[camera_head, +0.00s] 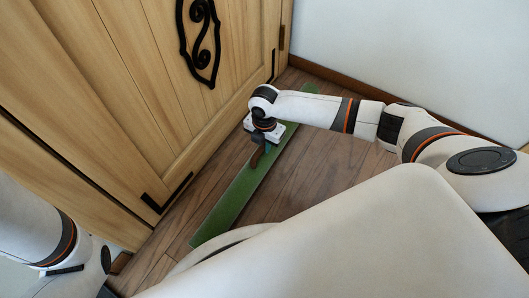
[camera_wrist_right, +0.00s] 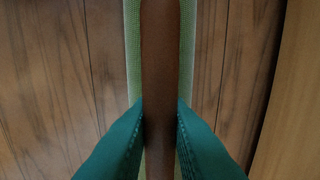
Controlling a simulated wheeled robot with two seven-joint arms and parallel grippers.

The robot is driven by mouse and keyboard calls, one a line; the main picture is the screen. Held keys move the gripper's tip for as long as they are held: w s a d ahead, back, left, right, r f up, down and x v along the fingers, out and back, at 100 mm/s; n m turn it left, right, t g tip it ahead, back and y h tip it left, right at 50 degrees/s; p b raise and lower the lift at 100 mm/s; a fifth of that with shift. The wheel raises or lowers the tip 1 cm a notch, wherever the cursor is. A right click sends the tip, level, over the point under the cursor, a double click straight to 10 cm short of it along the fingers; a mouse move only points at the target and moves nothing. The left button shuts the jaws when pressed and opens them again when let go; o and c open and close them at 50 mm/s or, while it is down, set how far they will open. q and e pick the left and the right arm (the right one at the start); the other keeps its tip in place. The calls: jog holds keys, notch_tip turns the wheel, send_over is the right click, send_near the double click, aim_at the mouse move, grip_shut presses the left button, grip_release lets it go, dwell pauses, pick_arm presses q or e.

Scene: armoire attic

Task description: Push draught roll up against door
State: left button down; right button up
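The draught roll (camera_head: 240,192) is a long green strip lying on the plank floor, roughly parallel to the wooden door (camera_head: 130,90), with a strip of floor between them. In the right wrist view the green roll (camera_wrist_right: 187,60) has a brown band (camera_wrist_right: 161,60) along its middle. My right gripper (camera_head: 259,151) points down over the roll. Its green fingers (camera_wrist_right: 160,105) sit on either side of the brown band and appear to grip it. My left arm shows at the lower left, but its gripper is not visible.
The door has a black scroll ornament (camera_head: 199,40) and black corner fittings (camera_head: 166,193). A white wall (camera_head: 420,55) with a brown skirting board (camera_head: 335,76) closes the far right side. Bare floor (camera_head: 310,160) lies to the right of the roll, under my right arm.

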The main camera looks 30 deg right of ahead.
grip_shut()
jog(key=shift+w+r, duration=0.1)
jog(key=shift+w+a+b, duration=0.2)
jog(key=shift+w+a, duration=0.25)
jog(key=shift+w, duration=0.25)
jog(key=shift+w+a+b, duration=0.15)
jog(key=shift+w+a, duration=0.25)
jog(key=shift+w, duration=0.35)
jog(key=shift+w+a+b, duration=0.2)
jog(key=shift+w+a, duration=0.25)
jog(key=shift+w, duration=0.25)
jog(key=shift+w+a+b, duration=0.35)
jog(key=shift+w+a, duration=0.1)
jog(key=shift+w, duration=0.25)
jog(key=shift+w+a+b, duration=0.35)
jog(key=shift+w+a, duration=0.05)
jog(key=shift+w, duration=0.35)
jog(key=shift+w+a+b, duration=0.35)
jog(key=shift+w+a, duration=0.1)
jog(key=shift+w, duration=0.25)
jog(key=shift+w, duration=0.1)
